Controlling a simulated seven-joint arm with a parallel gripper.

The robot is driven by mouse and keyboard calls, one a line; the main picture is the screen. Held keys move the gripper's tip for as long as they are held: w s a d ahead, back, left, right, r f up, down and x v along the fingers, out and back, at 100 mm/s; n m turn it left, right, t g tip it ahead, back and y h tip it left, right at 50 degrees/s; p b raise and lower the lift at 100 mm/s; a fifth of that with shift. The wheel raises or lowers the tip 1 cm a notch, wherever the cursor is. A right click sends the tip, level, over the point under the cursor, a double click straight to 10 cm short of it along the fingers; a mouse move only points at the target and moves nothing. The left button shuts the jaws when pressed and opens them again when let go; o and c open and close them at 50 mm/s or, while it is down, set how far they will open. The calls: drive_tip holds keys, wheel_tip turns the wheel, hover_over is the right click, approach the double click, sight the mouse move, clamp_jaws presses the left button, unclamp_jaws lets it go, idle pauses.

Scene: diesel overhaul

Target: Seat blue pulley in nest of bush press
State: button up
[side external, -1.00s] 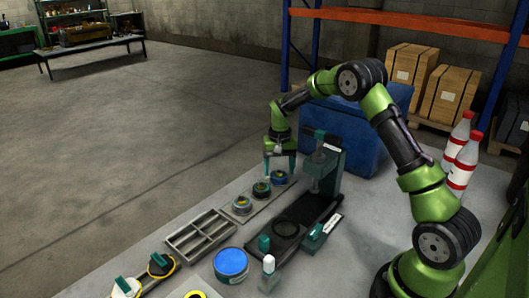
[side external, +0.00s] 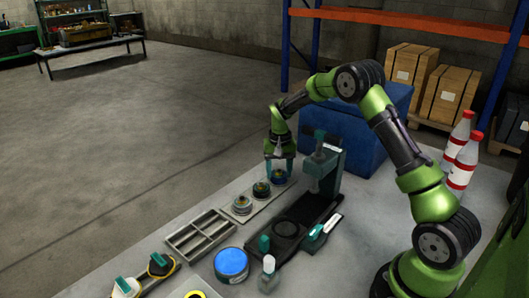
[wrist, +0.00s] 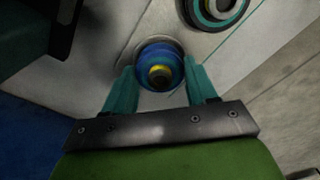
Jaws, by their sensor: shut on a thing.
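The blue pulley (side external: 279,177) sits at the far end of a pale rack, and it also shows in the wrist view (wrist: 159,66) with a yellow ring and dark hub. My gripper (side external: 279,170) points down over it. In the wrist view its two teal fingers (wrist: 160,88) are on either side of the pulley, shut on it. The pulley appears still at its rack place; any lift is too small to tell. The bush press (side external: 324,168) stands to the right, with a dark base and a round nest (side external: 285,229) at its near end.
The rack (side external: 257,208) also holds a dark pulley (side external: 261,190) and a pale pulley (side external: 242,205). A grey divided tray (side external: 199,234), a blue round tin (side external: 231,263) and a bottle (side external: 268,273) stand nearer. A large blue bin (side external: 372,130) is behind the press.

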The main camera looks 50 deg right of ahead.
drive_tip(key=shift+r, duration=2.15)
drive_tip(key=s+a+r+n, duration=0.2)
drive_tip(key=s+a+r, duration=0.25)
drive_tip(key=a, duration=0.25)
drive_tip(key=s+a+r+n, duration=0.25)
drive_tip(key=s+a, duration=0.25)
drive_tip(key=a, duration=0.3)
drive_tip(key=shift+n, duration=0.75)
drive_tip(key=shift+s+a+f, duration=0.35)
drive_tip(key=shift+s+f, duration=0.65)
drive_tip(key=shift+f, duration=0.3)
drive_tip(key=shift+s+a+f, duration=0.3)
drive_tip(key=shift+s+f, duration=0.7)
drive_tip(key=shift+f, duration=0.35)
drive_tip(key=shift+s+a+f, duration=0.35)
drive_tip(key=shift+s+f, duration=0.65)
drive_tip(key=shift+f, duration=0.3)
drive_tip(key=shift+f, duration=0.4)
drive_tip(key=shift+f, duration=0.4)
drive_tip(key=shift+f, duration=0.1)
